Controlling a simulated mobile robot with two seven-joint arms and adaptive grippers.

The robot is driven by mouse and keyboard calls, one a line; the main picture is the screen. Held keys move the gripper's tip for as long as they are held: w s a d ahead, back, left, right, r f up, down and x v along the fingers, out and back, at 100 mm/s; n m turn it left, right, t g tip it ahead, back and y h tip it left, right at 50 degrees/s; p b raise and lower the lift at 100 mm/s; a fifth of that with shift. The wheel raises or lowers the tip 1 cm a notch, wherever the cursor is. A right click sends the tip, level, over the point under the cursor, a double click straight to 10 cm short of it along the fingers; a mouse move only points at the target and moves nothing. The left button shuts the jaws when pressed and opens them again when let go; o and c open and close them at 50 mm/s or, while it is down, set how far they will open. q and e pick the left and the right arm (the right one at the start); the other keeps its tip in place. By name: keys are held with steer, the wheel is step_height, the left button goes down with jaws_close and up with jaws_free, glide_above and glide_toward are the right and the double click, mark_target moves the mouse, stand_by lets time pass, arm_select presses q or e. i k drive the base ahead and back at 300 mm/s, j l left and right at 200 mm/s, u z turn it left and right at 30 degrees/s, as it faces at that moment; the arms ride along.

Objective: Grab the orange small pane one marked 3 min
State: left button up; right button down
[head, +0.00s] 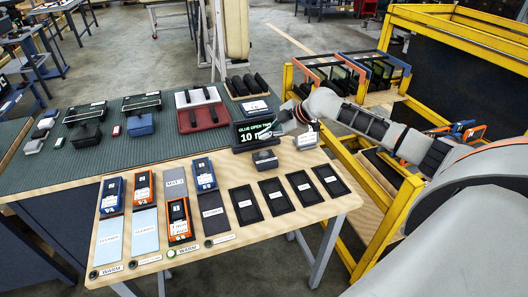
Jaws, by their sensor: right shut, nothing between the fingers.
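Two orange cartridges with white labels lie on the pale wooden table: an upper orange one (144,188) and a lower orange one (179,219). The labels are too small to read surely, so I cannot tell which is marked 3 min. Blue cartridges (112,195) and (203,175) lie beside the upper one. My right gripper (282,126) is shut and empty, in front of the black display's right side, well to the right of and beyond both orange cartridges. My left gripper is not in view.
A black display (257,132) reads "GLUE OPEN TIME 10 min". Several dark pads (246,204) lie at the table's right. Light blue pads (145,231) lie near the front edge. A yellow frame (408,205) with a rack of panes stands right.

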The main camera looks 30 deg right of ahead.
mark_target(179, 227)
steer(key=k, duration=1)
